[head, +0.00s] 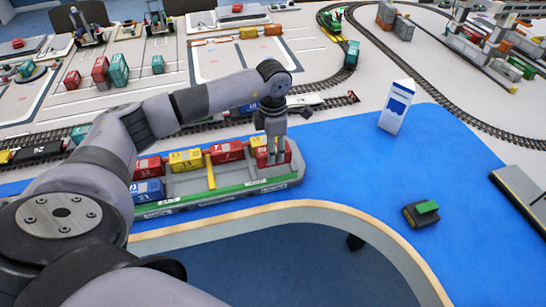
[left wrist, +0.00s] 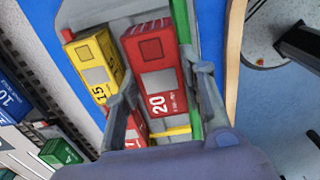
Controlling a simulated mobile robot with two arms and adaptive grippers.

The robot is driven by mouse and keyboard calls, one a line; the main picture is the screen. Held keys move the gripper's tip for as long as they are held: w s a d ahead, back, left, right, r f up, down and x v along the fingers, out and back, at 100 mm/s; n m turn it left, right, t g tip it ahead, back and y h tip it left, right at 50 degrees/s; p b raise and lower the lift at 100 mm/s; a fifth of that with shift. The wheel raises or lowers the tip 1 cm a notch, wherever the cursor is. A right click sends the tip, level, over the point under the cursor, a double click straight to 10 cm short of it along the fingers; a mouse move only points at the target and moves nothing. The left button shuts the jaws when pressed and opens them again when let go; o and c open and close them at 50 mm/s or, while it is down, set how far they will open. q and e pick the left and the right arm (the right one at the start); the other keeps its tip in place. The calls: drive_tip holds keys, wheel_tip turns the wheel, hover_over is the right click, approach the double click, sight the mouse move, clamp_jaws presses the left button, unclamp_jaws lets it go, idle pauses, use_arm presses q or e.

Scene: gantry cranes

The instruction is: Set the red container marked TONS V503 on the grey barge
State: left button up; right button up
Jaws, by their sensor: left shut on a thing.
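The grey barge (head: 228,188) lies on the blue water surface, with a green strip along its near side. My left gripper (head: 271,158) points down over its right end, shut on a red container (head: 287,152). In the left wrist view this red container (left wrist: 152,70) shows a large 20 and sits between the two fingers (left wrist: 160,95); its small lettering is too small to read. It is at the barge deck; I cannot tell whether it touches it. A yellow container (left wrist: 93,65) marked 15 stands close beside it. My right gripper is not in view.
Other red, yellow and blue containers (head: 148,190) stand on the barge, with a yellow post (head: 209,171) between them. A white and blue tower (head: 397,106) and a small dark boat (head: 420,215) are to the right. Railway track runs behind the barge.

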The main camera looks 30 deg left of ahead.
use_arm(q)
wheel_tip(320, 180, down, 4)
drive_tip(key=shift+f+p, duration=0.1)
drive_tip(key=shift+p, duration=0.2)
drive_tip(key=shift+f, duration=0.1)
drive_tip(key=shift+f, duration=0.1)
drive_tip(key=o, duration=1.2)
drive_tip(key=shift+r, duration=0.35)
wheel_tip(320, 180, up, 12)
drive_tip(key=shift+f+b, duration=0.2)
drive_tip(key=shift+b, duration=0.9)
